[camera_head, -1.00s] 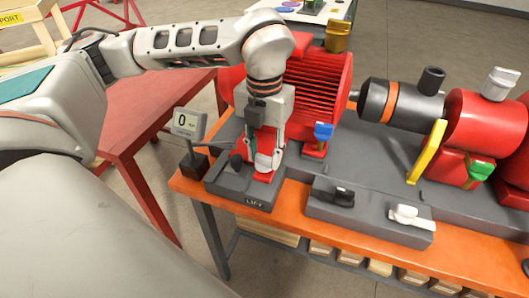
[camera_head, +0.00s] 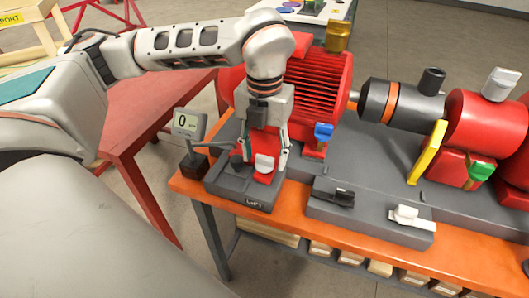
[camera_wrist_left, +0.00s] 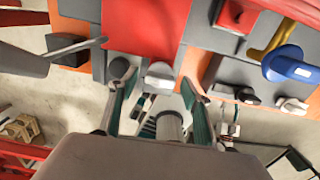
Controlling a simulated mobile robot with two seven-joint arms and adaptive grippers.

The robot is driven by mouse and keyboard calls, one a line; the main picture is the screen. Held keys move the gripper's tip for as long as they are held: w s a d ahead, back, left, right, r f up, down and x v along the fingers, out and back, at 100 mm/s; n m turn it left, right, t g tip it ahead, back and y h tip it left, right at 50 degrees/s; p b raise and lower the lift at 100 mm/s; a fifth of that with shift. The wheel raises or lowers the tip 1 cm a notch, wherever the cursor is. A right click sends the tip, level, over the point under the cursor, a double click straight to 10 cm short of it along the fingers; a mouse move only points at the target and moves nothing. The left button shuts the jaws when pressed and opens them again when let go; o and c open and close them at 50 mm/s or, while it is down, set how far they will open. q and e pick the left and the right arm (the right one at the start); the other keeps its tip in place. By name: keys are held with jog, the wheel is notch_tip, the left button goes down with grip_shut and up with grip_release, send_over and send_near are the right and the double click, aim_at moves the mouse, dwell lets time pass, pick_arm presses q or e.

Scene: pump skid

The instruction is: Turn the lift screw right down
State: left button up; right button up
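The grey block labelled LIFT (camera_head: 224,185) stands at the left front corner of the orange bench. On it are a pale, flat-headed knob (camera_head: 264,163) against a red part and a dark round knob (camera_head: 236,161) to its left. I cannot tell for certain which one is the lift screw. My left gripper (camera_head: 264,154) points down over the block. Its fingers are apart, one on each side of the pale knob. In the wrist view the pale knob (camera_wrist_left: 160,75) shows beyond the open left gripper (camera_wrist_left: 158,92), with the dark knob (camera_wrist_left: 119,68) to its left. My right gripper is not in view.
A gauge (camera_head: 188,123) reading 0 stands left of the block, with a dark bar (camera_head: 212,145) beside it. The red motor (camera_head: 320,95) is behind the gripper. A blue-topped part (camera_head: 323,132) and a block with black and white handles (camera_head: 372,212) lie to the right.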

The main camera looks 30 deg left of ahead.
aim_at(264, 157)
pick_arm(q)
notch_tip(264, 157, up, 12)
dwell(0.6)
dwell(0.5)
